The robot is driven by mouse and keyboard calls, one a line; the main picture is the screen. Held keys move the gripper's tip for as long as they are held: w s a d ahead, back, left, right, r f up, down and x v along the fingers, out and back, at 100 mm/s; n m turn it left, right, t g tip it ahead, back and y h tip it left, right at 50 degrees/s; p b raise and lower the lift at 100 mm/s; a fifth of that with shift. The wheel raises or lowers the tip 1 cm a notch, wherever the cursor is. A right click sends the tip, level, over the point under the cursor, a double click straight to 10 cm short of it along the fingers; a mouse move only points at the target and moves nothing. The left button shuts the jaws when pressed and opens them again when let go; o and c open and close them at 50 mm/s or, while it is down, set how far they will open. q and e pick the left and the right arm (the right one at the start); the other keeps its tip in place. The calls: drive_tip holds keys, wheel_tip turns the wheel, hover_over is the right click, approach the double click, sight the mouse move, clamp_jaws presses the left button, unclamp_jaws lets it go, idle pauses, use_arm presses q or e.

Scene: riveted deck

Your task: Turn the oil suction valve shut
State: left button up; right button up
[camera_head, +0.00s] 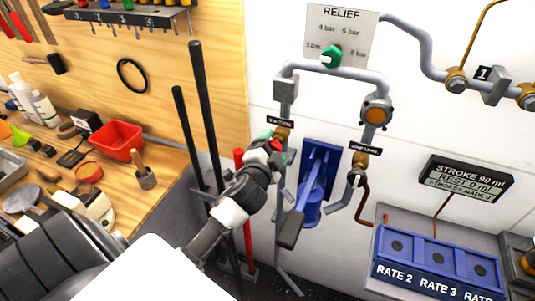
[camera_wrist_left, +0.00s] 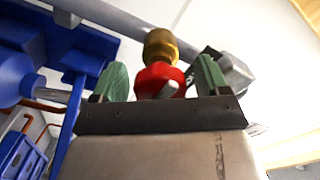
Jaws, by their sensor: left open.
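The suction valve is a brass body (camera_head: 283,133) with a red part (camera_head: 275,144), below a small black label (camera_head: 280,121) on the grey pipework. My left gripper (camera_head: 277,146) is right at this valve and mostly covers it. In the left wrist view, the open gripper (camera_wrist_left: 160,80) has its green fingers on either side of the red valve part (camera_wrist_left: 160,78), with the brass body (camera_wrist_left: 161,44) beyond. A short grey piece shows on the red part. I cannot tell whether the fingers touch it. My right gripper is not in view.
The blue pump (camera_head: 312,203) with its dark lever stands close right of the gripper. Another brass valve (camera_head: 360,160) is on the right pipe. The relief plate (camera_head: 341,35) with a green knob is above. A wooden workbench (camera_head: 170,185) with a red bin lies left.

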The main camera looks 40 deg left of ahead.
use_arm(q)
drive_tip(key=b+v, duration=0.2)
drive_tip(key=v, duration=0.8)
drive_tip(key=shift+b, duration=0.35)
drive_tip(key=s+d+f+n+g+h, duration=0.25)
drive_tip(key=s+d+f+g, duration=0.25)
drive_tip(key=s+f+g, duration=0.3)
drive_tip(key=s+d+f+n+g+h, duration=0.2)
drive_tip(key=s+d+f+n+g, duration=0.3)
drive_tip(key=s, duration=0.5)
wheel_tip(320, 180, down, 26)
drive_tip(key=g+b, duration=0.1)
drive_tip(key=g, duration=0.1)
drive_tip(key=s+a+f+m+g, duration=0.1)
drive_tip(key=s+a+f, duration=0.2)
drive_tip(key=s+f, duration=1.4)
wheel_tip(320, 180, down, 2)
drive_tip(key=shift+s+f+g+b, duration=0.1)
drive_tip(key=shift+s+g+b, duration=0.15)
drive_tip(key=shift+b, duration=0.2)
